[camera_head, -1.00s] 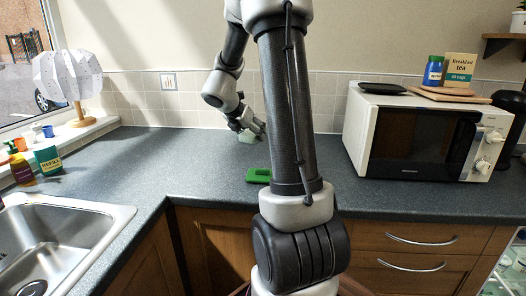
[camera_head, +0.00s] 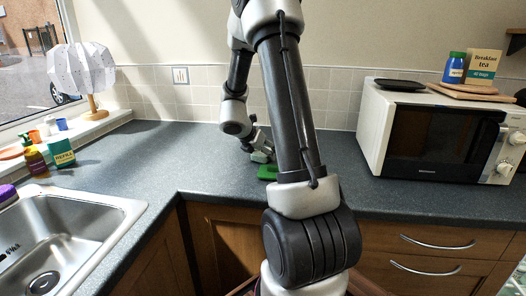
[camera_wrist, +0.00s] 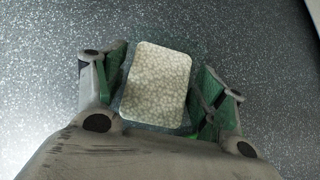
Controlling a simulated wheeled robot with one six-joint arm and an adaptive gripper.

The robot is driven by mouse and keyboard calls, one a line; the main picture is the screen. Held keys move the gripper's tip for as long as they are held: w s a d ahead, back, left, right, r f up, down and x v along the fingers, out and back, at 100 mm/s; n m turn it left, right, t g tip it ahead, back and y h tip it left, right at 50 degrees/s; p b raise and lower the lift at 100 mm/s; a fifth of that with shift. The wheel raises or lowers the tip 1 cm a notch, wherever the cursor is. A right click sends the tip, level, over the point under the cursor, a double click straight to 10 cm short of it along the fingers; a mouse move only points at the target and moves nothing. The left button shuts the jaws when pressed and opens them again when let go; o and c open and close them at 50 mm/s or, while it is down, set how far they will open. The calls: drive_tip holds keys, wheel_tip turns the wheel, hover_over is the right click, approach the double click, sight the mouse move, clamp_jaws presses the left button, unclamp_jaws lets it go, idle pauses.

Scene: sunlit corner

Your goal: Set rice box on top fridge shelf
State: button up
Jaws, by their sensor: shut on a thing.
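The rice box (camera_wrist: 157,86) shows in the wrist view as a pale, rounded rectangle with a grain-like top. It lies between the green-padded fingers of my gripper (camera_wrist: 158,92), which is shut on it. In the head view my gripper (camera_head: 262,156) is low over the grey worktop behind my arm, and the box is too small and covered to make out. I cannot tell whether the box touches the worktop. No fridge shelf shows clearly in the current views.
A white microwave (camera_head: 432,140) stands at the right, with a tea box (camera_head: 484,65) and blue jar (camera_head: 454,68) on top. The sink (camera_head: 70,235) is at the left.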

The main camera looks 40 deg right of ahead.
drive_tip(key=shift+f, duration=0.15)
drive_tip(key=o, duration=1.4)
